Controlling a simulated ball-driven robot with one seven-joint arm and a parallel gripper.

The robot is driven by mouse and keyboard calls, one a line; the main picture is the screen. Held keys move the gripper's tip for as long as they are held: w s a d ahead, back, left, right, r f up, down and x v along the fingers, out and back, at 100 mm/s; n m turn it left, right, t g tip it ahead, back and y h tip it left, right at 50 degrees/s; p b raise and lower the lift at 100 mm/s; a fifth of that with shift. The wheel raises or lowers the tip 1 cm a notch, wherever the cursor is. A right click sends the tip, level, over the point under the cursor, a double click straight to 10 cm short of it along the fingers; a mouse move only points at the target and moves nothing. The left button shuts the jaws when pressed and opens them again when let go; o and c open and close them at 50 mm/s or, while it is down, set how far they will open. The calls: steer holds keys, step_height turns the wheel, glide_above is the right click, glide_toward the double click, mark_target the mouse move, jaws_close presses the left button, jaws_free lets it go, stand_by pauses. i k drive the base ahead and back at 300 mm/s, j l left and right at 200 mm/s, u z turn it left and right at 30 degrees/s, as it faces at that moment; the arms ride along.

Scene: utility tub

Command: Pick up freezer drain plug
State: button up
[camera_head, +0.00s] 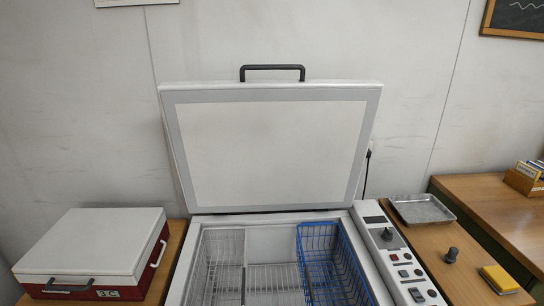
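A small dark grey plug-shaped piece (451,255), which looks like the drain plug, stands on the wooden surface to the right of the chest freezer. The freezer (276,216) stands in the middle with its white lid (272,150) raised open. A similar dark knob (387,236) sits on the freezer's control panel (400,262). My gripper is not in view.
A blue wire basket (330,262) and a white wire basket (218,262) are inside the freezer. A metal tray (422,209) and a yellow sponge-like block (500,279) flank the plug. A red-and-white case (95,250) is at left.

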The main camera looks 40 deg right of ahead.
mark_target(450, 257)
steer(key=z, duration=1.65)
